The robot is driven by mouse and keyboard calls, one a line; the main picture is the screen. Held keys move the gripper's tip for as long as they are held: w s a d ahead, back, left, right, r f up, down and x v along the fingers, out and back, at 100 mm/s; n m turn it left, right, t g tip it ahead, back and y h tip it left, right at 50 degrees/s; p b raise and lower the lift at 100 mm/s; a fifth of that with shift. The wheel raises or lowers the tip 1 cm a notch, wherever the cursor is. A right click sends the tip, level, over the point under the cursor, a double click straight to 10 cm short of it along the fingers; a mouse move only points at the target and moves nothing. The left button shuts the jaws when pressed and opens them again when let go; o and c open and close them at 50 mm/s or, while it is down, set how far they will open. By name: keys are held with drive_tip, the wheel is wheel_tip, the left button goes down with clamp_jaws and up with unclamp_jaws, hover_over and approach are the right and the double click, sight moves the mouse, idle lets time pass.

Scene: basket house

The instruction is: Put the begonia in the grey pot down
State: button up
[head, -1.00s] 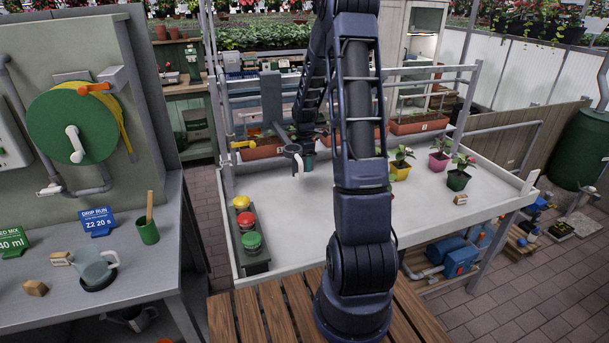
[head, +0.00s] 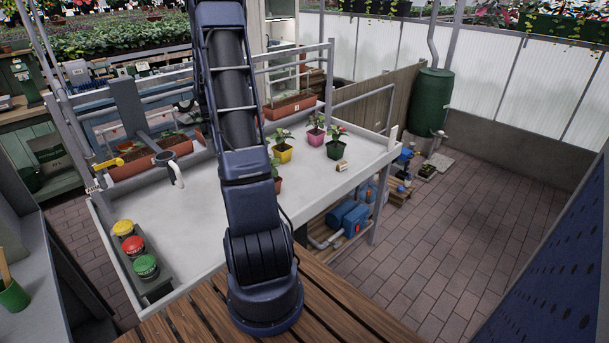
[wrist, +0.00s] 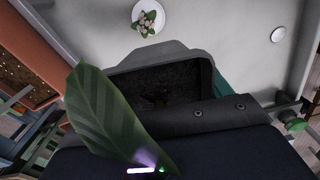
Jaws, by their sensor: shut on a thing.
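The grey pot (wrist: 180,54) is close up in the wrist view, its dark soil showing inside the rim. One large green begonia leaf (wrist: 105,112) stands in front of it and covers part of the near side. My gripper (wrist: 195,115) is shut on the grey pot at the near side of its rim; the leaf hides part of the grip. In the head view my arm hides the gripper and the held pot. I cannot tell whether the pot's base touches the white bench (head: 215,215).
A white pot with a pink-flowered plant (wrist: 148,18) stands beyond the held pot. Yellow (head: 283,154), pink (head: 315,138) and dark green (head: 335,151) pots stand on the bench's right. Yellow, red and green buttons (head: 134,246) line its left edge. The bench's front middle is clear.

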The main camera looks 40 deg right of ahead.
drive_tip(key=s+d+m, duration=0.2)
drive_tip(key=s+d, duration=0.4)
drive_tip(key=d, duration=0.6)
drive_tip(key=s+d+m, duration=0.2)
drive_tip(key=s+d, duration=0.3)
drive_tip(key=d, duration=0.7)
drive_tip(key=s+d+m, duration=0.2)
drive_tip(key=s+d, duration=0.4)
drive_tip(key=d, duration=0.5)
drive_tip(key=f, duration=2)
drive_tip(key=shift+d, duration=0.2)
drive_tip(key=o, duration=1.2)
drive_tip(key=shift+c, duration=0.2)
